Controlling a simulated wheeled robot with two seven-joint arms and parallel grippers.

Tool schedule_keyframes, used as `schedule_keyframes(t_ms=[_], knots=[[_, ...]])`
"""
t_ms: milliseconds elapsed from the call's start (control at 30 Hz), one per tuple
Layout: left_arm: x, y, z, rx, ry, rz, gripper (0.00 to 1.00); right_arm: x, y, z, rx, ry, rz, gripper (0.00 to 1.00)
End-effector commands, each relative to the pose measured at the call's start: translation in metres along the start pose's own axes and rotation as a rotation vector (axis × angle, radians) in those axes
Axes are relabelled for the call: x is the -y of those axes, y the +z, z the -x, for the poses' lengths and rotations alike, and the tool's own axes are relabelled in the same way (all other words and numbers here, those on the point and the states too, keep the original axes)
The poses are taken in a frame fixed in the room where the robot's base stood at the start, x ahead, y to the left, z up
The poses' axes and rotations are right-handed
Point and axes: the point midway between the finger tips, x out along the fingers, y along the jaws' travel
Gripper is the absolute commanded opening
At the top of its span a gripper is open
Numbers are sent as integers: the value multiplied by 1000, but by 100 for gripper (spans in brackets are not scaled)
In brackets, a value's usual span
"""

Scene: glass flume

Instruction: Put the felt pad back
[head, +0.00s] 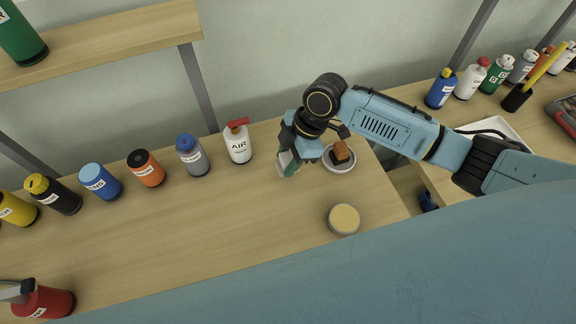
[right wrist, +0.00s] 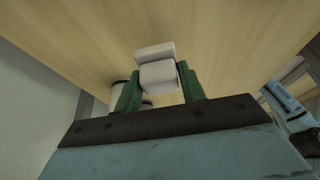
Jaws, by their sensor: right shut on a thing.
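My right gripper (head: 288,162) is over the bench, left of a small white dish (head: 326,166). In the right wrist view its green fingers (right wrist: 160,88) are shut on a pale grey-white block (right wrist: 157,72), which looks like the felt pad. The block shows as two stacked or stepped pieces. In the head view the gripper mostly hides it, and I cannot tell whether it touches the bench. A brown-orange block with a dark base (head: 341,152) sits in the dish. My left gripper is not in view.
A round tin with a tan top (head: 344,219) stands at the front right of the bench. Several bottles line the back, the white AIR bottle (head: 238,145) nearest my gripper. A red bottle (head: 45,302) is at front left. The bench middle is clear.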

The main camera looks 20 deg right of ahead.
Motion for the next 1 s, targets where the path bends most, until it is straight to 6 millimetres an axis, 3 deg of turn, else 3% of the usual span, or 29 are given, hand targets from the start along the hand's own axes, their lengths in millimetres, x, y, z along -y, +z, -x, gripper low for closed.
schedule_keyframes(t_ms=[300,667,700,800,1000], knots=[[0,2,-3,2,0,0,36,1,14,-34,1,-1,-1,19],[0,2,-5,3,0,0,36,0,16,-38,1,0,-1,19],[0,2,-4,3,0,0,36,0,16,-37,1,0,-1,45],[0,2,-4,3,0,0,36,0,16,-37,1,0,0,58],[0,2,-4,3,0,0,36,0,16,-37,1,0,0,62]])
